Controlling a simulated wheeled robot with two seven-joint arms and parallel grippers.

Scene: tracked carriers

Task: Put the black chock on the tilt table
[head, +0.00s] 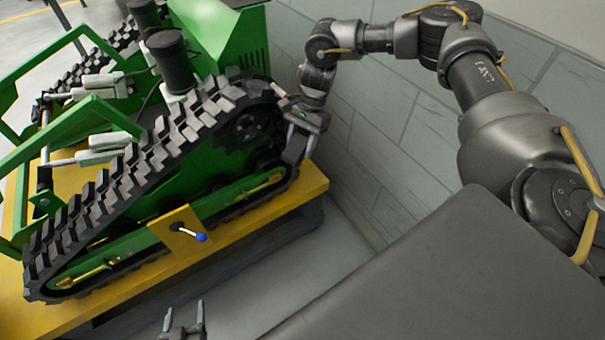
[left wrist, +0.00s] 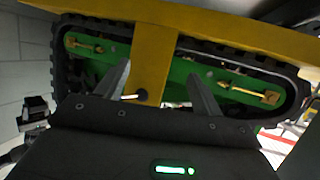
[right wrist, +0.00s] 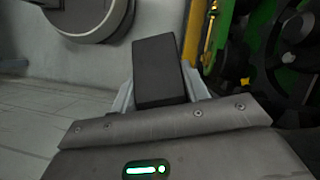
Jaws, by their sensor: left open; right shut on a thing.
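The black chock (right wrist: 160,72) is a dark block between the fingers of my right gripper (right wrist: 158,85), which is shut on it. In the head view my right gripper (head: 295,150) points down beside the right end of the green carrier's track, above the yellow tilt table (head: 305,188). I cannot make out the chock there. The tilt table's yellow edge also shows in the left wrist view (left wrist: 230,32). My left gripper (head: 184,322) is open and empty at the bottom of the head view, in front of the table. Its fingers show apart in the left wrist view (left wrist: 163,85).
The green tracked carrier (head: 130,210) stands on the tilt table. A blue-knobbed lever (head: 200,238) sticks out from a yellow plate on the table's near side. Grey floor lies in front of the table.

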